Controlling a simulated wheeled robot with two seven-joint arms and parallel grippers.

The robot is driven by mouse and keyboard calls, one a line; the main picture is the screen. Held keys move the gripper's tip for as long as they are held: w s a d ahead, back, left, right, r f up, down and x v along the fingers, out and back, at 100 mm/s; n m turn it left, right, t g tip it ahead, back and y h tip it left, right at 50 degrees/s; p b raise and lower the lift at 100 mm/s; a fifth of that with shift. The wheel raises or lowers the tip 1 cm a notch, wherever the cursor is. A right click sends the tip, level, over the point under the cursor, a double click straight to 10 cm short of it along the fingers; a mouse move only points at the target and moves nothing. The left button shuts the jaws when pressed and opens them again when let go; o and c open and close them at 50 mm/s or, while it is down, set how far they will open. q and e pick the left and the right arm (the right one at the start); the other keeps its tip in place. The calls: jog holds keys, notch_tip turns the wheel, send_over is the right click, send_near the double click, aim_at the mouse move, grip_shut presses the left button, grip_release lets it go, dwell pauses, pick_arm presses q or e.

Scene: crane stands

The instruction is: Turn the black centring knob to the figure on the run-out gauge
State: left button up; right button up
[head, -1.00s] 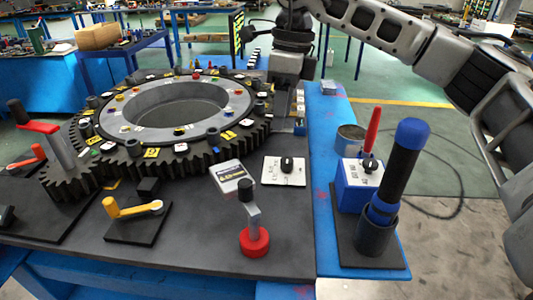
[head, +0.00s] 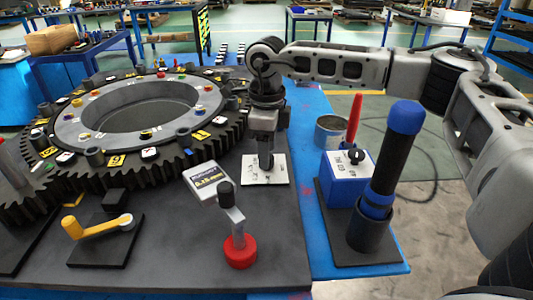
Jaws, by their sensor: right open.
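The white dial plate (head: 279,173) lies on the dark tabletop, with small marks too small to read. My right gripper (head: 265,163) points straight down over this plate, its fingers at or just above it. It is open. The black knob that stands on the plate is hidden behind or between the fingers, and I cannot tell whether they touch it. The run-out gauge (head: 208,181) is a tilted white and dark sign left of the plate; its figure is too small to read surely. My left gripper is not in view.
A grey post with black grip and red base (head: 240,250) stands in front of the plate. A blue switch box (head: 345,188) and a blue-topped black cylinder (head: 398,150) stand to the right. The big toothed ring (head: 215,142) is close on the left. A yellow crank (head: 97,227) lies front left.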

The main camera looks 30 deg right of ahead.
jog(key=shift+f, duration=1)
jog(key=c, duration=1)
jog(key=shift+o, duration=0.2)
